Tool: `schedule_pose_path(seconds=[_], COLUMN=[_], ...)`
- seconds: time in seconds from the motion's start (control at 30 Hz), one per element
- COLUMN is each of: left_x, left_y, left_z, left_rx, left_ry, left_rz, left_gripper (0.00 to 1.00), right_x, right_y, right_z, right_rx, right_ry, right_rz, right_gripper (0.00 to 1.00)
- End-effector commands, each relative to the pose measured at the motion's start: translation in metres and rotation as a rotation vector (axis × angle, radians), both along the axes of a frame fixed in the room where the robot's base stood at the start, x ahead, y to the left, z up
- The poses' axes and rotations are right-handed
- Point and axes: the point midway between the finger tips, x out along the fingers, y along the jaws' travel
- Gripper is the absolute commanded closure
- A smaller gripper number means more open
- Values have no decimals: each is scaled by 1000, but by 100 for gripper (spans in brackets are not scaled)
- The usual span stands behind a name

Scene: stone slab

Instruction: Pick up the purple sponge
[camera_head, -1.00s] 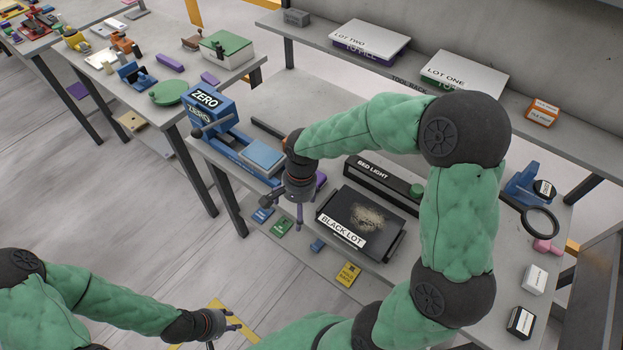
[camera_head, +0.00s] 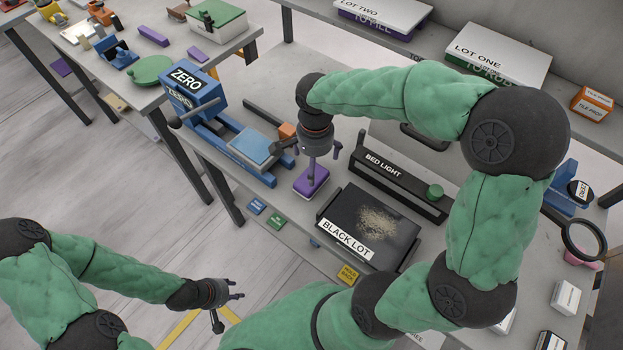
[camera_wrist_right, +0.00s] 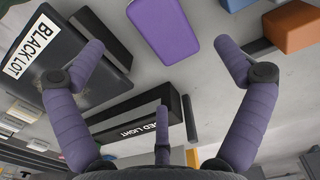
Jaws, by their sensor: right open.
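The purple sponge (camera_head: 304,187) lies flat on the stone slab, just left of the black lot tray (camera_head: 392,242). My right gripper (camera_head: 322,160) hangs over the sponge with its fingers spread and hides part of it. In the right wrist view the sponge (camera_wrist_right: 165,28) shows at the top, beyond the spread purple fingers (camera_wrist_right: 160,62), with nothing held between them. My left gripper (camera_head: 230,308) is low at the front, over the floor, away from the sponge, with its fingers apart and empty.
The blue ZERO device (camera_head: 197,88) stands left of the sponge, and an orange block (camera_head: 287,131) lies behind it. The black bed light bar (camera_head: 395,182) is to the right. An orange block also shows in the wrist view (camera_wrist_right: 291,27).

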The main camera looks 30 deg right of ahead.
Motion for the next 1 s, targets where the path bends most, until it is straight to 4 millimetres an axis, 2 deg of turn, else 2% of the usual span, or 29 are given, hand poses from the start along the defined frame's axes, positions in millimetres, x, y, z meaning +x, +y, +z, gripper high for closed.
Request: schedule_pose_path(seconds=[0.03,0.1,0.37,0.7,0.97,1.0], left_x=[0,0,0,0,0,0], left_y=[0,0,0,0,0,0], left_z=[-5,-9,-15,-36,-35,-35], left_rx=[0,0,0,0,0,0], left_ry=[0,0,0,0,0,0], left_rz=[0,0,0,0,0,0], left_gripper=[60,60,60,60,60,60], right_x=[-1,-1,-1,-2,-2,-2], right_y=[0,0,-1,-3,-3,-3], right_z=[-12,-23,-40,-84,-85,-85], right_rx=[0,-1,1,0,0,0], right_ry=[3,4,1,2,0,0], right_rz=[0,0,0,1,1,1], right_gripper=[0,0,0,0,0,11])
